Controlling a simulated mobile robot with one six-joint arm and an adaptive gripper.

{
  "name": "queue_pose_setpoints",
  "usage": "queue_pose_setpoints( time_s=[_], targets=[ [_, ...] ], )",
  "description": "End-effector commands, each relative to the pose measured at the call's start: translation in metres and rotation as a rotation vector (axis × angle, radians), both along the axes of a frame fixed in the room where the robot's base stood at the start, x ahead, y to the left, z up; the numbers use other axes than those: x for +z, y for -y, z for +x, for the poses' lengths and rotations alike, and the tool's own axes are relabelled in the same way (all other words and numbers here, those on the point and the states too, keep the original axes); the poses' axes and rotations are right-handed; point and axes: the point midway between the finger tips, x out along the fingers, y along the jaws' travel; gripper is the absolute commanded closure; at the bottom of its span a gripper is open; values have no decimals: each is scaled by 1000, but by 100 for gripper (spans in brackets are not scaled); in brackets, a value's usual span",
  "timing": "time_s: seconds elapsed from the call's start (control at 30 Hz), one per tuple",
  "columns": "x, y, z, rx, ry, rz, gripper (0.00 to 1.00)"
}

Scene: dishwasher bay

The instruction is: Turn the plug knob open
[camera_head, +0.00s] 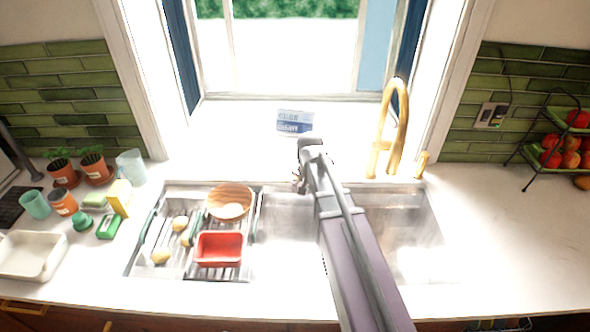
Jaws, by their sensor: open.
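My arm reaches forward over the sink (280,262), and my gripper (299,179) is at the sink's back edge, below the window. The gripper is open; its jaws are small and partly hidden by my arm. I cannot make out a plug knob for certain; it may be hidden behind the gripper. A gold faucet (401,120) stands behind the sink, right of the gripper. A short gold fitting (422,161) stands to the right of the faucet, apart from the gripper; I cannot tell what it is.
A rack (177,268) at the sink's left holds a round wooden bowl (230,200), a red dish (219,249) and other pieces. A blue-and-white packet (295,122) stands behind the gripper. Cups and plants crowd the left counter. The near right counter (510,235) is clear.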

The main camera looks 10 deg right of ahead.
Motion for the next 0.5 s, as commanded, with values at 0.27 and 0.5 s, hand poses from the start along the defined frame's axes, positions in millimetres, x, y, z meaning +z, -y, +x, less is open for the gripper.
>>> queue_pose_setpoints(
  time_s=[0.27,0.5],
  targets=[
    [16,-1,106,-252,0,0,3],
    [26,-1,179,-455,1,1,3]
  ],
)
